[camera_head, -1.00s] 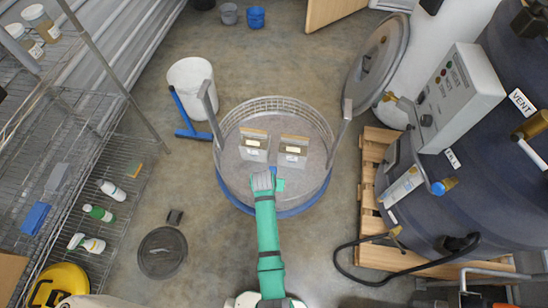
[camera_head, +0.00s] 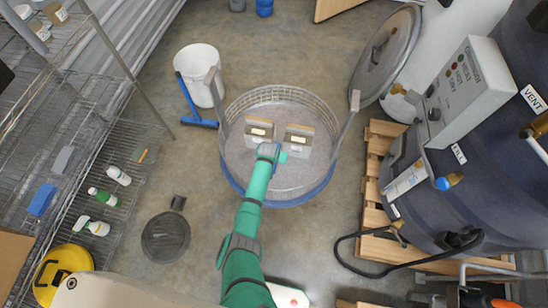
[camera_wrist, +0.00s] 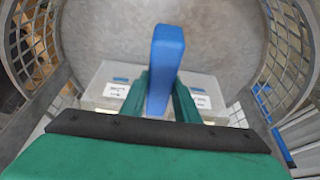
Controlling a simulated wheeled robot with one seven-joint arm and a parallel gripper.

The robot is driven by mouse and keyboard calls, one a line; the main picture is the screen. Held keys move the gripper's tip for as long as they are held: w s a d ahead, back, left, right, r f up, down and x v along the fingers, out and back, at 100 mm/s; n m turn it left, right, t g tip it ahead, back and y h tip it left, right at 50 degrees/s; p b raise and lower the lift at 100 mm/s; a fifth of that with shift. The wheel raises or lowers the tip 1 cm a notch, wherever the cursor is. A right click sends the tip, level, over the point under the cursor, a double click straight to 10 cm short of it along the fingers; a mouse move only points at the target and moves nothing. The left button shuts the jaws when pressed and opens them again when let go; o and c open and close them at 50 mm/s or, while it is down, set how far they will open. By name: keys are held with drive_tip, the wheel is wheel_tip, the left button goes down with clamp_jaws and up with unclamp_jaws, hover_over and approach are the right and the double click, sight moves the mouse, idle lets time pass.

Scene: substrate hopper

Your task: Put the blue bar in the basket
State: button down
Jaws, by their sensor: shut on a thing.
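The blue bar (camera_wrist: 165,70) stands between the green fingers of my gripper (camera_wrist: 160,95) in the wrist view, its far end sticking out past them. In the head view my gripper (camera_head: 271,152) is over the inside of the round mesh basket (camera_head: 232,108), and only a sliver of blue shows beside it. The basket's mesh wall also shows at both sides of the wrist view (camera_wrist: 38,45). My gripper is shut on the bar. The fingers hide part of it, and I cannot tell whether it touches the basket floor.
Two pale labelled blocks (camera_head: 259,130) (camera_head: 299,140) sit inside the basket. Upright handles (camera_head: 345,125) rise at its sides. Another blue block (camera_head: 41,199) lies on the wire shelf at left. A white bucket (camera_head: 199,72) and a large dark tank (camera_head: 470,180) stand nearby.

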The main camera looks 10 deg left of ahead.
drive_tip(key=shift+w+a+f, duration=0.2)
drive_tip(key=shift+w+f, duration=0.55)
drive_tip(key=shift+f, duration=0.15)
drive_tip(key=shift+w+a+f, duration=0.15)
drive_tip(key=shift+w+f, duration=0.6)
drive_tip(key=shift+f, duration=0.1)
drive_tip(key=shift+w+f, duration=0.1)
drive_tip(key=shift+f, duration=1.55)
drive_tip(key=shift+f, duration=0.6)
drive_tip(key=c, duration=1.4)
unclamp_jaws()
drive_tip(key=shift+o, duration=0.2)
